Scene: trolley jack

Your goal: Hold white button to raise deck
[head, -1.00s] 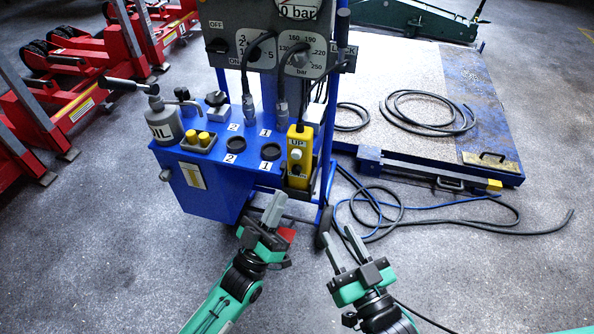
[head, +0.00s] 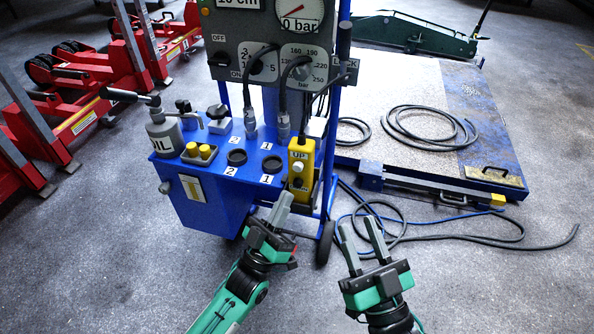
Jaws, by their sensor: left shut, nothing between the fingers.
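The yellow control pendant (head: 302,160) is upright on the blue cart's right front, marked UP at its top. Its white button (head: 298,167) shows just below that label. A dark lower button is on the pendant too, with a partly readable label. The deck (head: 410,90) is a low platform at the right, apparently lowered near the floor. My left gripper (head: 285,196) is shut and empty, its tips below and slightly left of the pendant in the picture, apart from the button. My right gripper (head: 359,226) is open and empty, to the right and lower.
The blue cart (head: 212,200) carries an oil can (head: 163,135), knobs and black rings. Its gauge (head: 297,14) reads 0 bar, beside a display reading 10 cm. Hoses (head: 470,240) lie on the floor at right. Red jacks stand at left. The near floor is clear.

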